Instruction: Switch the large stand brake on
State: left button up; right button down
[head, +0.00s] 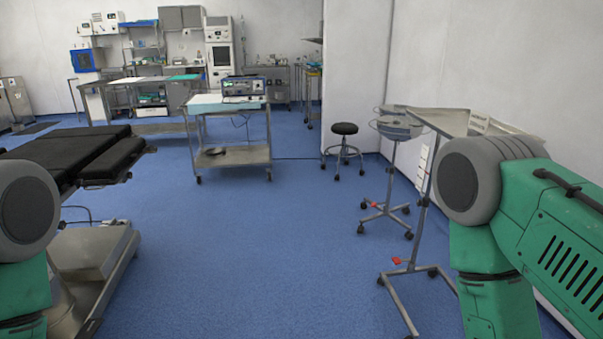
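The large stand (418,219) stands at the right, a tall metal pole under a flat tray top (440,121), on a wheeled base (414,270). A small red brake pedal (397,261) shows on its base, but I cannot tell its position. A smaller stand (387,188) with a basin-like top is behind it, with a red pedal (374,204) at its base. My green right arm covers the area right of the large stand. Both my arms show at the lower edges, but neither gripper is in view.
A black-padded operating table (75,151) is at the left. A black stool (344,130) stands near the wall corner. A wheeled cart (230,108) with a device is at the back centre. The blue floor (250,250) between table and stands is clear.

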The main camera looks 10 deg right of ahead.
aim_at(396, 260)
jog(key=i+z, duration=0.25)
jog(key=i, duration=0.25)
jog(key=i+j+z, duration=0.3)
jog(key=i, duration=0.15)
jog(key=i+j+z, duration=0.25)
jog(key=i, duration=0.2)
jog(key=i+j+z, duration=0.8)
jog(key=j, duration=0.25)
jog(key=i+j+z, duration=0.25)
jog(key=i+j, duration=0.15)
jog(key=j, duration=0.1)
